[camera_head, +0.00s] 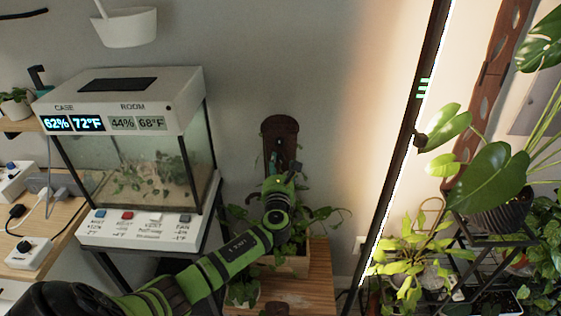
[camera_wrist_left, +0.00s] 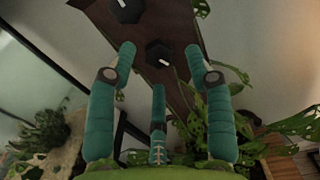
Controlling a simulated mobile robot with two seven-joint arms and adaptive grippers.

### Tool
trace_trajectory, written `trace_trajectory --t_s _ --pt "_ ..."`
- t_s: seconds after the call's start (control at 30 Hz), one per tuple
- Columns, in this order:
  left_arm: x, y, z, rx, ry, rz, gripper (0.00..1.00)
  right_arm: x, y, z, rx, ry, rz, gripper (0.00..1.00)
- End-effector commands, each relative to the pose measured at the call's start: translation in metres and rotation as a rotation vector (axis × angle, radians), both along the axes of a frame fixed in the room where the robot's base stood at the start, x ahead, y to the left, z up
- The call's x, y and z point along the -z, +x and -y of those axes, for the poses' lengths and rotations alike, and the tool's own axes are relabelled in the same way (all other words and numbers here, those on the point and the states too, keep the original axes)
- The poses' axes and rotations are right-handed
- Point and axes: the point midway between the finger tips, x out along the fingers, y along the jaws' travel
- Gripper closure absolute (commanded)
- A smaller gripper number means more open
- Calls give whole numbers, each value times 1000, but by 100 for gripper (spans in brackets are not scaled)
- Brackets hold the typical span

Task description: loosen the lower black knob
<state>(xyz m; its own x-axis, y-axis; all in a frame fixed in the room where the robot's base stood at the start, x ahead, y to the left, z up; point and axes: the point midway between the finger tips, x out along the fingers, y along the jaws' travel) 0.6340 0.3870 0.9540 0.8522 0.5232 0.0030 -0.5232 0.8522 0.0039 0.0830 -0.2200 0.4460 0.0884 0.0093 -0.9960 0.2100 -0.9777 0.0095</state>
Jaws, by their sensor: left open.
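In the left wrist view, the lower black knob (camera_wrist_left: 158,54) is a many-sided cap with a white mark, on a brown wall board (camera_wrist_left: 172,20). Another black knob (camera_wrist_left: 126,10) sits farther up at the top edge. My left gripper (camera_wrist_left: 160,50) is open, its teal fingers on either side of the lower knob with gaps showing on both sides. A third finger shows below the knob. In the head view, my left gripper (camera_head: 283,166) is in front of the upright brown board (camera_head: 280,127) and hides its lower part; I cannot make out the knobs there. My right gripper is not in view.
A glass terrarium case (camera_head: 140,165) with displays and labelled buttons stands left of my arm. Potted plants surround a wooden bench (camera_head: 307,292) under the board. A dark lit pole (camera_head: 404,150) and a plant rack (camera_head: 478,250) stand at right. Leaves hang near the fingers.

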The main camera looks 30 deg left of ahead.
Motion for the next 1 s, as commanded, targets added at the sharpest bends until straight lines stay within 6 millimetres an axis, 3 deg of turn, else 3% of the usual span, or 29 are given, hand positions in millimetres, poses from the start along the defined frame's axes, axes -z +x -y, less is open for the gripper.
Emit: trace_trajectory --t_s 0.23,0.57,0.63,0.7,0.73,1.0 --pt "1 23 -14 0 -1 0 48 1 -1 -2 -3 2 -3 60" --pt "1 26 -16 1 -3 -2 48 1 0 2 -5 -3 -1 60" --pt "1 26 -16 1 -3 -2 68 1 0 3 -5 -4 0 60" --pt "1 26 -16 1 -3 -2 96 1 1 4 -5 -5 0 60" --pt "1 26 -16 1 -3 -2 100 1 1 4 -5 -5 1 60" --pt "3 26 -16 1 -10 0 100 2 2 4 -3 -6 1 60"
